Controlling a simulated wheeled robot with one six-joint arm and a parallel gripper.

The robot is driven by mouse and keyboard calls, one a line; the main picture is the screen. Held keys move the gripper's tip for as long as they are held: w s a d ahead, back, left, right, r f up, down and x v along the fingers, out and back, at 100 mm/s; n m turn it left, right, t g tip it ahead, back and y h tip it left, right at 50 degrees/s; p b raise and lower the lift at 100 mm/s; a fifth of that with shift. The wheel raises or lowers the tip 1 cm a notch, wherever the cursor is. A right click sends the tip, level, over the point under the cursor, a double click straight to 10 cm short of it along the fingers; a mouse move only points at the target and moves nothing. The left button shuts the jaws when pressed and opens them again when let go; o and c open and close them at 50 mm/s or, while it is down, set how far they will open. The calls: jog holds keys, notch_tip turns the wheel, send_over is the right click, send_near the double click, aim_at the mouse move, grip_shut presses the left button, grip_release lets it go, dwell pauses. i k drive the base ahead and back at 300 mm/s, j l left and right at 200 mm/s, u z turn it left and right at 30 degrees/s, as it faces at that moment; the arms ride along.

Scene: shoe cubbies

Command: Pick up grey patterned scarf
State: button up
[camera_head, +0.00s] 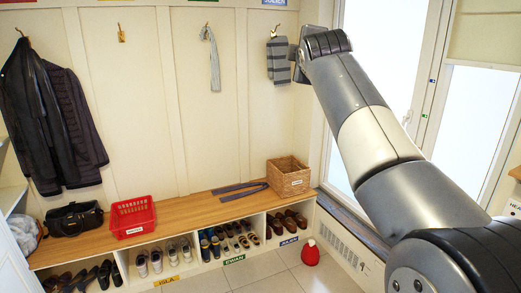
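A grey scarf with bands (278,68) hangs folded from a hook on the right wall panel. A paler, narrower grey scarf (213,62) hangs from the hook to its left; its pattern is too small to tell. My arm reaches in from the right. My gripper (294,58) is at the right edge of the banded scarf, close to it or touching; I cannot tell which. The fingers are small and partly hidden by my wrist, so their opening does not show.
Below is a wooden bench (190,212) with a red basket (132,217), a wicker basket (289,176), a black bag (74,219) and a dark strip of cloth (240,190). Shoes fill the cubbies underneath. Dark coats hang at left. A window (375,60) is right of the scarf.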

aim_at(279, 68)
jog(key=i, duration=4.1)
